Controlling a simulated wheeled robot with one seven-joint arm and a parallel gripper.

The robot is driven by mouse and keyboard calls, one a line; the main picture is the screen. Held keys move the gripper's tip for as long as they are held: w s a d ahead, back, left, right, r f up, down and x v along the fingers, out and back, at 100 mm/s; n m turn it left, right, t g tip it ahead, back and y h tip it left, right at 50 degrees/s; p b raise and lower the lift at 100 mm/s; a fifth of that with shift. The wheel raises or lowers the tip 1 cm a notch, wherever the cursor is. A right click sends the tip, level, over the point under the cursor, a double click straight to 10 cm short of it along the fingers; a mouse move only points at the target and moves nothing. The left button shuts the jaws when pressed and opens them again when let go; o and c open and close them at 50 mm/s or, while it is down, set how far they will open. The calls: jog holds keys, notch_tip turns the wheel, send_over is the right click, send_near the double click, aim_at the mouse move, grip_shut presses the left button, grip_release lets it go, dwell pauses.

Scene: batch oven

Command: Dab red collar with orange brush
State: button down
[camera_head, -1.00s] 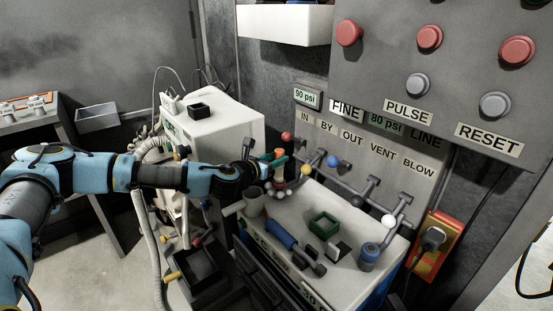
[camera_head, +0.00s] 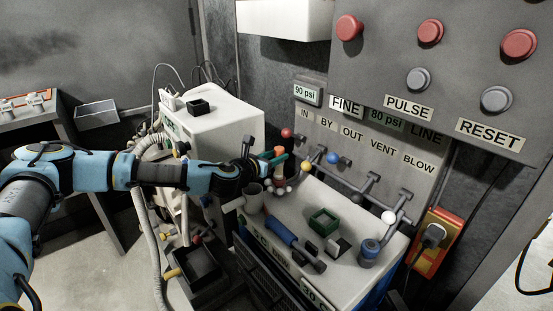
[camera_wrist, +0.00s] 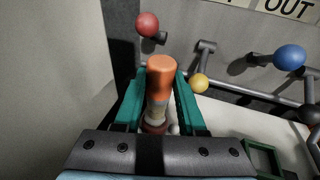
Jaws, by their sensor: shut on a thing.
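My gripper (camera_head: 275,164) has teal fingers closed on the orange brush (camera_head: 279,151), which stands roughly upright between them over the left back of the white box top. In the wrist view the brush (camera_wrist: 161,72) shows an orange handle end and a pale band lower down; its lower tip is hidden by the gripper. A dull red piece (camera_wrist: 153,128) shows just under the brush; it may be the red collar, and I cannot tell whether they touch. A red ball (camera_wrist: 147,25) sits on the valve handle behind.
A yellow ball (camera_wrist: 198,83) and a blue ball (camera_head: 333,159) are on valve handles close behind the gripper. On the white box (camera_head: 345,205) are a grey cup (camera_head: 253,200), a blue-handled tool (camera_head: 281,232) and a green square holder (camera_head: 323,222). Pipes run along the back.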

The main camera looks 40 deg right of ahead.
jog(key=shift+r, duration=0.1)
jog(key=shift+r+p, duration=2.55)
jog(key=shift+r, duration=1.45)
